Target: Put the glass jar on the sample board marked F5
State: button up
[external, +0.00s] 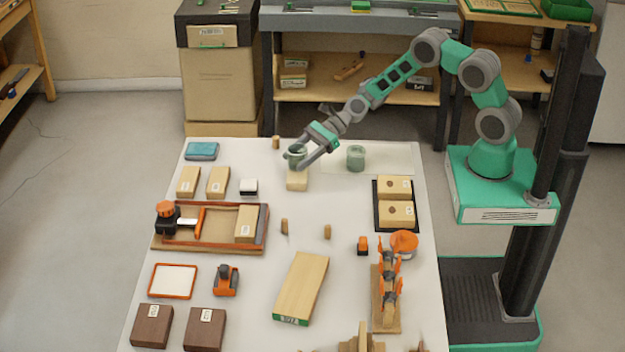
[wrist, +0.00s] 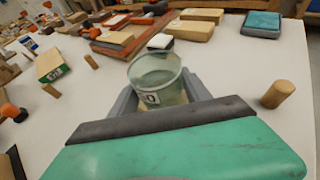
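A greenish, see-through glass jar (external: 295,153) is at my gripper (external: 304,158). In the wrist view the jar (wrist: 158,80) sits between the two fingers (wrist: 160,98), which look closed on its sides; a white label with a dark mark shows on it. In the external view the jar is directly over a small light wooden block (external: 297,182); I cannot tell whether its bottom touches the block. Similar labelled wooden blocks stand at the left (external: 188,181) and (external: 217,181), but their marks are too small to read, so I cannot pick out F5.
A second greenish jar (external: 356,158) stands to the right on a pale mat (external: 395,160). A wooden peg (wrist: 278,93) is close to the gripper. A black tray (external: 377,222) holds two labelled blocks. An orange-edged tray (external: 190,247), a long plank (external: 301,285) and clamps (external: 386,285) occupy the nearer table.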

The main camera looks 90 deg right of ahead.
jog(key=o, duration=0.4)
jog(key=shift+r, duration=0.2)
jog(key=v, duration=1.1)
jog(key=s+a+r+n+g+h, duration=0.2)
jog(key=s+a+r+n+g, duration=0.15)
jog(key=a+n, duration=0.4)
jog(key=s+a+r+n+g+h, duration=0.2)
jog(key=s+a+n+g, duration=0.15)
jog(key=n, duration=0.65)
jog(key=s+r+n+h, duration=0.1)
jog(key=s+n, duration=0.2)
jog(key=s, duration=0.2)
jog(key=s+r+n+h, duration=0.1)
jog(key=s+n+h, duration=0.1)
jog(key=s+n, duration=0.2)
jog(key=s+r+n+h, duration=0.1)
jog(key=s+r+n, duration=0.1)
jog(key=s+n, duration=0.2)
jog(key=shift+s+a, duration=0.15)
jog(key=shift+s, duration=0.45)
jog(key=shift+s+a, duration=0.15)
jog(key=shift+s, duration=0.4)
